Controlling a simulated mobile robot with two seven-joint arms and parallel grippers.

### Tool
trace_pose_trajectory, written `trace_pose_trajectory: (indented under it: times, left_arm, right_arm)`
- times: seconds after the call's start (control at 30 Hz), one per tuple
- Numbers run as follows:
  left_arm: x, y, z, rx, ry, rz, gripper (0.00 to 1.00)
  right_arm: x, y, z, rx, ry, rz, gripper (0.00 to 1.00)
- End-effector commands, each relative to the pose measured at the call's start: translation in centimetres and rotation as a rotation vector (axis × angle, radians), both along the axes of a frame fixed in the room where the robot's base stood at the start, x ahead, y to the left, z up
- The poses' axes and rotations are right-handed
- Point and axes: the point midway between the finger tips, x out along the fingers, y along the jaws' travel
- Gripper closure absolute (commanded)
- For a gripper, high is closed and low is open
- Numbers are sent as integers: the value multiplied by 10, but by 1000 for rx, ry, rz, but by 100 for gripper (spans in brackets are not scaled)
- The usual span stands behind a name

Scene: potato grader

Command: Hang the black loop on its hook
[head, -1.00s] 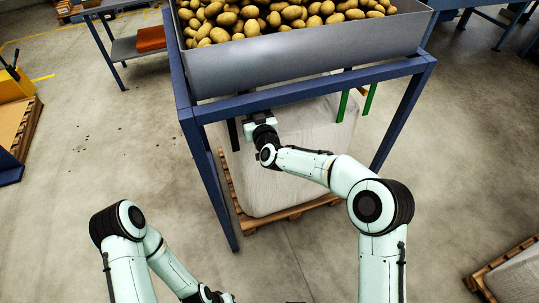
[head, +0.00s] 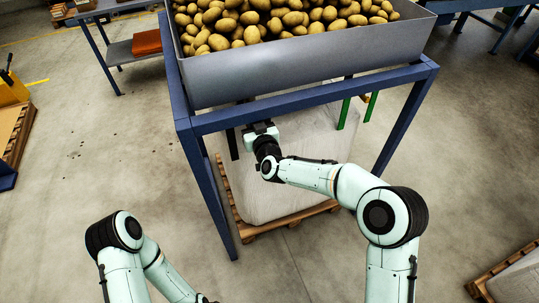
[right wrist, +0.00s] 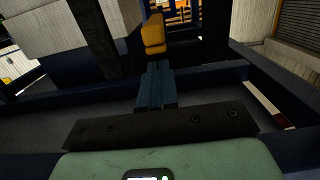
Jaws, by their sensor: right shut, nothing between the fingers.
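A black strap (head: 232,144), which looks like the black loop, hangs below the front beam of the blue stand, just left of my right gripper. My right gripper (head: 260,128) is just under that beam, above the white bulk bag (head: 270,185). In the right wrist view its fingers (right wrist: 155,88) are together with nothing between them. Dark upright bands show there on the left (right wrist: 95,38) and on the right (right wrist: 213,35), apart from the fingers. I cannot make out the hook. My left arm is at the bottom left; its gripper is out of the picture.
The blue stand (head: 310,107) carries a grey hopper full of potatoes (head: 265,25). Two green straps (head: 344,113) hang at its right. The bag stands on a wooden pallet (head: 290,218). In the right wrist view a yellow block (right wrist: 153,35) shows beyond the fingers.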

Motion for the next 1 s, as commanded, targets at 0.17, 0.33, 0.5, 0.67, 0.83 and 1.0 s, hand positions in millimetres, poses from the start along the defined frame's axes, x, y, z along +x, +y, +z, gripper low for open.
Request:
trace_pose_trajectory:
  times: [0.17, 0.33, 0.5, 0.67, 0.83, 1.0]
  left_arm:
    - [-3, 0, -10, 0, 3, 0, 60]
    - [-5, 0, -17, 0, 7, 0, 60]
    - [-6, 0, -23, 0, 8, 0, 60]
    - [-4, 0, -25, 1, 2, 1, 60]
    - [-4, 0, -26, 0, -1, 1, 60]
    - [-3, 0, -25, 1, -1, 1, 60]
  right_arm:
    - [-34, -7, 13, 6, -22, 9, 100]
    - [-71, -23, 13, 5, -18, 5, 100]
    - [-106, -36, 15, 6, -16, 4, 100]
    - [-130, -45, 17, 5, -15, 3, 100]
    - [-141, -49, 17, 7, -14, 3, 100]
    - [-142, -50, 13, 6, -3, 2, 100]
